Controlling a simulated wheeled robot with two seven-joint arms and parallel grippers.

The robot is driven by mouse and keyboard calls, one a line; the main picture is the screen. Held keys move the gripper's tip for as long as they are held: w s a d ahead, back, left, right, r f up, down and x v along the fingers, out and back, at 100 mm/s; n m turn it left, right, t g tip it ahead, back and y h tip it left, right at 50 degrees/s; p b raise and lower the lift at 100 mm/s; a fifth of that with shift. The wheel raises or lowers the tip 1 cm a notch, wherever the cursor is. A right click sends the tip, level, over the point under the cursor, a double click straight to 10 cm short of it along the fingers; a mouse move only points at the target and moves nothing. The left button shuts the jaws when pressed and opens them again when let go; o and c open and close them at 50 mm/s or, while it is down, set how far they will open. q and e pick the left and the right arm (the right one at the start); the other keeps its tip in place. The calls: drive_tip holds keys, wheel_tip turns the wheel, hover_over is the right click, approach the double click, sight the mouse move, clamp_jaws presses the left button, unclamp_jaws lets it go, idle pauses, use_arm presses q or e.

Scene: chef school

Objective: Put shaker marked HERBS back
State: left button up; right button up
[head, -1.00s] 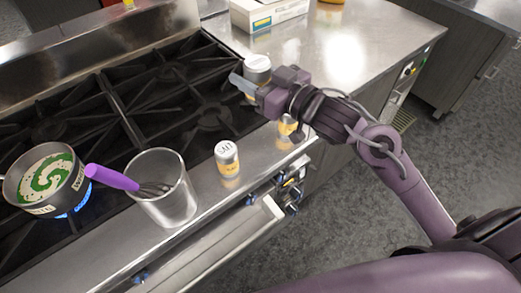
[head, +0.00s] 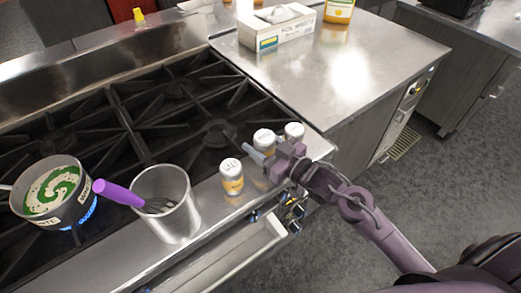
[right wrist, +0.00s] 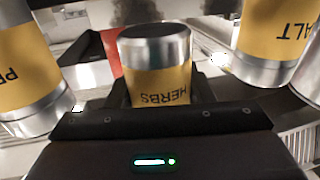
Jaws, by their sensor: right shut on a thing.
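The HERBS shaker (right wrist: 155,80) has a yellow label and a metal cap; the wrist view shows it between my right gripper's fingers. In the head view, its pale top (head: 264,137) shows above my right gripper (head: 267,157), which is shut on it. It is upright at the stove's front ledge, between the SALT shaker (head: 231,177) on the left and another shaker (head: 294,132) on the right. That one's label starts with PE in the wrist view (right wrist: 28,65). I cannot tell whether the HERBS shaker touches the ledge. My left gripper is out of view.
A metal beaker (head: 175,215) with a purple-handled whisk (head: 122,194) stands left of the shakers. A pot (head: 52,195) of white and green food sits over a blue flame. A box (head: 277,27) stands on the counter (head: 375,60) at the back right.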

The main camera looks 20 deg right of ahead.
wheel_tip(320, 180, down, 3)
drive_tip(key=shift+f, duration=0.1)
drive_tip(key=shift+f, duration=0.15)
drive_tip(key=o, duration=1.1)
drive_tip(key=shift+s, duration=0.15)
drive_tip(key=shift+b+v, duration=0.85)
drive_tip(key=shift+v, duration=5.1)
drive_tip(key=shift+d, duration=0.1)
